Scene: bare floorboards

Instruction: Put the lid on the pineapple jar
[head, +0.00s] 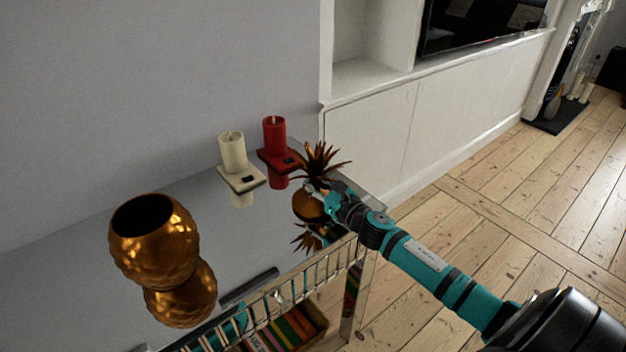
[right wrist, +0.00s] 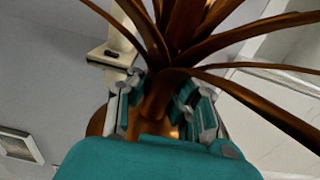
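The lid (head: 320,162) is a bronze pineapple crown with spiky leaves and a rounded base, upright at the far right end of the mirrored table. Its leaves (right wrist: 185,35) fill the top of the right wrist view. My right gripper (head: 322,187) has its fingers (right wrist: 160,100) close on both sides of the crown's narrow stem and looks shut on it. The lid's base is partly hidden behind the fingers. The pineapple jar (head: 155,245), round, gold and dimpled, stands open at the table's left, well apart from the lid. My left gripper is not in view.
A cream candle (head: 232,153) and a red candle (head: 274,136) stand on small holders behind, near the wall. The mirrored tabletop (head: 235,245) is clear between jar and lid and shows reflections. A metal rail (head: 300,285) runs along the front, with books (head: 285,330) below.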

